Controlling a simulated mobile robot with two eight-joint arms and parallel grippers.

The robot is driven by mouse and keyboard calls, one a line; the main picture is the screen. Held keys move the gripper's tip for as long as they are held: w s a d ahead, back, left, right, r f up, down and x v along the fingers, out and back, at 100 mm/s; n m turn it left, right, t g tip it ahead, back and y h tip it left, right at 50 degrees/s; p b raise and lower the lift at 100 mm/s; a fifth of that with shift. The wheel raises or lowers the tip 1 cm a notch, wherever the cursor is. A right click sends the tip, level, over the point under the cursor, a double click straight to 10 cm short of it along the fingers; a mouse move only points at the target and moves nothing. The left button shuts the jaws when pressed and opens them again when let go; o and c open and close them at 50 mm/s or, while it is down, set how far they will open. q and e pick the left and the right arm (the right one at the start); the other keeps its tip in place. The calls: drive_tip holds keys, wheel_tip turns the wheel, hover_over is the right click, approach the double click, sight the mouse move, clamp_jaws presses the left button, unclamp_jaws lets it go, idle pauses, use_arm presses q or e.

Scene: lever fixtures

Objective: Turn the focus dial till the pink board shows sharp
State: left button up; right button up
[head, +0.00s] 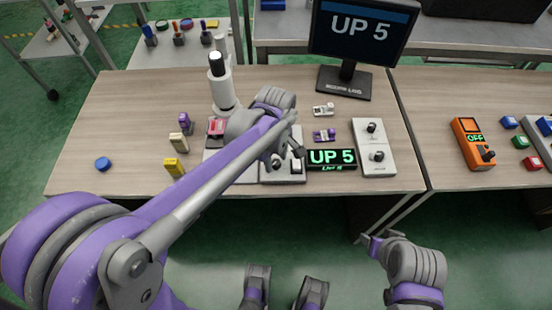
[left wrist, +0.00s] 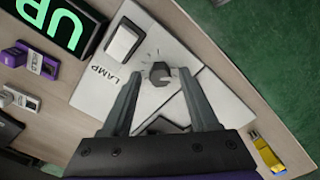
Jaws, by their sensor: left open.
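A grey panel (left wrist: 195,50), marked LAMP, carries a dark dial (left wrist: 158,73) with tick marks around it and a white rocker switch (left wrist: 123,40). My left gripper (left wrist: 162,78) is open, one finger on each side of the dial; contact cannot be told. In the head view the left gripper (head: 287,152) is over this panel, partly hiding it. The pink board (head: 216,127) lies on the base of the white microscope (head: 221,88). The monitor (head: 360,30) shows "UP 5" in clear letters. My right gripper (head: 371,241) is low, in front of the table.
A green "UP 5" display (head: 331,157) stands right of the panel, then a white box with two knobs (head: 374,148). Small purple (head: 185,122) and yellow blocks (head: 174,168) and a blue disc (head: 103,164) lie left. An orange meter (head: 471,143) reads OFF at right.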

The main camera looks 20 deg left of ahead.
use_arm(q)
clamp_jaws()
idle(0.3)
